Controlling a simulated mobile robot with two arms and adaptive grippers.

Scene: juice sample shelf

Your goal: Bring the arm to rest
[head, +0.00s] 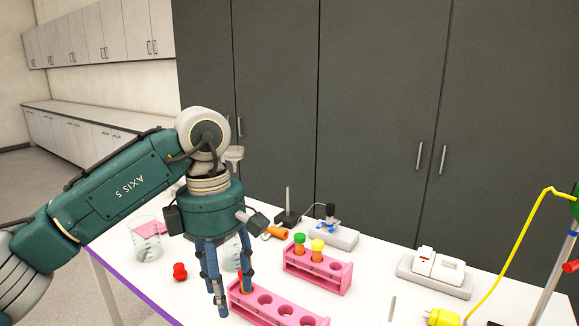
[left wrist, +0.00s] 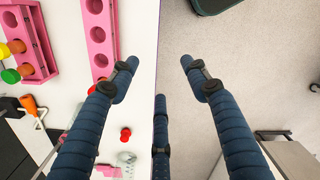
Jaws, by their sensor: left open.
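My left gripper (head: 234,298) is open, its dark blue fingers pointing down near the table's front edge. In the left wrist view its fingertips (left wrist: 157,72) are spread with nothing between them, over the table edge and floor. In the head view a finger overlaps the left end of the front pink rack (head: 233,288); I cannot tell whether they touch. A red-orange tube there is partly hidden by the finger. My right gripper is not in view.
The back pink rack (head: 322,277) holds green-capped (head: 299,238) and yellow-capped (head: 317,245) tubes. A red cap (head: 180,271) and a beaker (head: 148,246) stand left on the white table. Dark cabinets (head: 380,120) stand behind.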

